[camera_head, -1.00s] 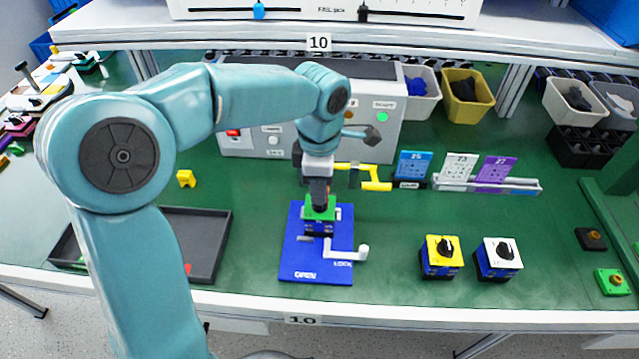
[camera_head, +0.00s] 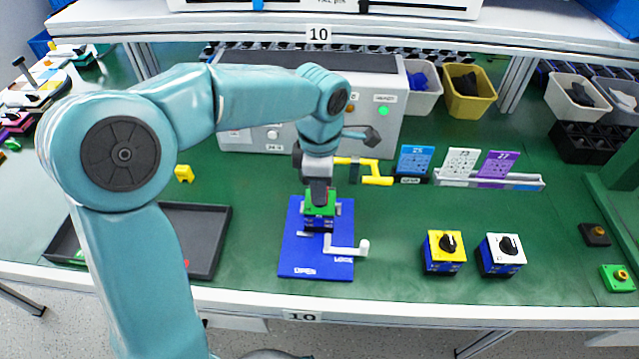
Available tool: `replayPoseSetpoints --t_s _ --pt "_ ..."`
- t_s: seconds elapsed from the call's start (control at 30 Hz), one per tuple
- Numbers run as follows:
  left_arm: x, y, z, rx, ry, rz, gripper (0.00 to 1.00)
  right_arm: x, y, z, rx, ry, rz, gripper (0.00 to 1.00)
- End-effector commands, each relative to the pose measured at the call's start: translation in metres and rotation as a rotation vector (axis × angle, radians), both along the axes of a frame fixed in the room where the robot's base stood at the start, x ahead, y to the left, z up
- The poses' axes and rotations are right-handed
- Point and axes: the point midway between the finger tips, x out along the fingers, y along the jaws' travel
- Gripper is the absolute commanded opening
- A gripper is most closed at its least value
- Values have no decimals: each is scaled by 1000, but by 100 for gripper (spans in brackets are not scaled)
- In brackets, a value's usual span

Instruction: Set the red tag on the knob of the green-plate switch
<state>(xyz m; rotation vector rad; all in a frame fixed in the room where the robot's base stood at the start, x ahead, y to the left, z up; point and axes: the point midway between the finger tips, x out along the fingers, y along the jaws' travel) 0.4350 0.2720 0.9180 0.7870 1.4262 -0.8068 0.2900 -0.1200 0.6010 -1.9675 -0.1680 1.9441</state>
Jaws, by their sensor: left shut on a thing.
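The green-plate switch (camera_head: 312,210) stands on a blue board (camera_head: 300,262) marked OPEN and LOCK, in the middle of the table. My left gripper (camera_head: 319,199) points down over its green plate and is shut on the knob, which the jaws hide. A small bit of red shows at the jaws' right side; I cannot tell if it is the tag. A little red also shows in the black tray (camera_head: 222,235) at the left, mostly behind my arm. My right gripper is not in view.
A yellow-plate switch (camera_head: 444,252) and a white-plate switch (camera_head: 501,255) stand to the right. A white handle (camera_head: 348,249) sticks out on the blue board. A grey control box (camera_head: 385,140) and a card rack (camera_head: 520,184) stand behind.

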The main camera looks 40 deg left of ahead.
Motion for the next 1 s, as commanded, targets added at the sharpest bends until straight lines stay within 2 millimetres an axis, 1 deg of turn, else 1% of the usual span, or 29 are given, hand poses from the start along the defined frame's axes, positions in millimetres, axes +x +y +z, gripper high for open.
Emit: replayPoseSetpoints --t_s 0.1,0.13,0.2,0.47,0.57,0.67,0.77,0.9,1.0 --pt "0 0 -4 0 0 0 0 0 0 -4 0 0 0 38" --pt "0 0 -3 0 0 0 37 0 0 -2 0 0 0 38" --pt "0 0 -3 0 0 0 57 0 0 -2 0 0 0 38" --pt "0 0 -2 0 0 0 57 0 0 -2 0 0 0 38" --pt "0 0 3 1 -1 0 57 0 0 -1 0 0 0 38" --pt "1 0 18 0 -2 0 57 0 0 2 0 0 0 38" --pt "2 0 43 0 -5 0 57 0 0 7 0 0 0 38" --pt "2 0 82 0 -5 0 57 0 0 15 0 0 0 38" --pt "2 1 108 0 -5 0 57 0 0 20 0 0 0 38"
